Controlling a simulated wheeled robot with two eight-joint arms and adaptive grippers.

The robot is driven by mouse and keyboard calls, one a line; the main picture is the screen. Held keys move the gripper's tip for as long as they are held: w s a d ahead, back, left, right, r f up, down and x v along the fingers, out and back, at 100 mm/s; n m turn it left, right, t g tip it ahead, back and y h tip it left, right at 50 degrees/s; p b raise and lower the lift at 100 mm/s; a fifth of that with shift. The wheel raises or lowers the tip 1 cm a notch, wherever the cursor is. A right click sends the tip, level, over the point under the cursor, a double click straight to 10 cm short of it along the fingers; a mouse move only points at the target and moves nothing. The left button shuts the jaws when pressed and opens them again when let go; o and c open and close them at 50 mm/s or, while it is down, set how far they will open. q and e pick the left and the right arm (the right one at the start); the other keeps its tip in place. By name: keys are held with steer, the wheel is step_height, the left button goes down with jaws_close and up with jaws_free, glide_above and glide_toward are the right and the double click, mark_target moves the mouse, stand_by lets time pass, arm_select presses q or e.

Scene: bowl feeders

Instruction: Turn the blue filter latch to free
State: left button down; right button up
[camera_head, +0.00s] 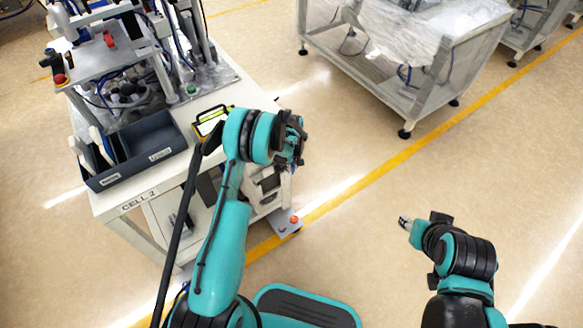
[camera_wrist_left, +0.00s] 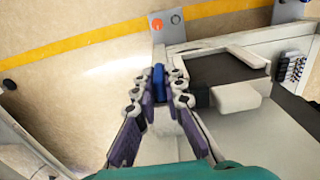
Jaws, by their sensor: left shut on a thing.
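The blue filter latch (camera_wrist_left: 158,80) shows in the left wrist view, upright between the tips of my left gripper (camera_wrist_left: 159,90). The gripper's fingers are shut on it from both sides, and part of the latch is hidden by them. In the head view my left gripper (camera_head: 292,140) is at the right side of the white cart, and the latch cannot be made out there. My right gripper (camera_head: 405,223) is out over the open floor, away from the cart; its fingers are too small to tell open from shut.
The white cart (camera_head: 132,203), marked CELL 2, carries a dark bin (camera_head: 155,150), a yellow-framed device (camera_head: 212,121) and machinery. An orange knob (camera_head: 294,219) sits on a low plate; it also shows in the left wrist view (camera_wrist_left: 156,24).

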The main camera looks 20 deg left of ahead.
arm_select(q)
steer(key=shift+w+d+f+g+y, duration=0.1)
steer(key=shift+w+d+g+y, duration=0.1)
steer(key=shift+g+y, duration=0.6)
steer(key=g+y, duration=0.1)
steer(key=g, duration=0.1)
steer(key=shift+w+g+y, duration=0.1)
steer(key=shift+g+y, duration=0.3)
steer(key=c, duration=1.6)
jaws_free()
steer(key=v, duration=1.2)
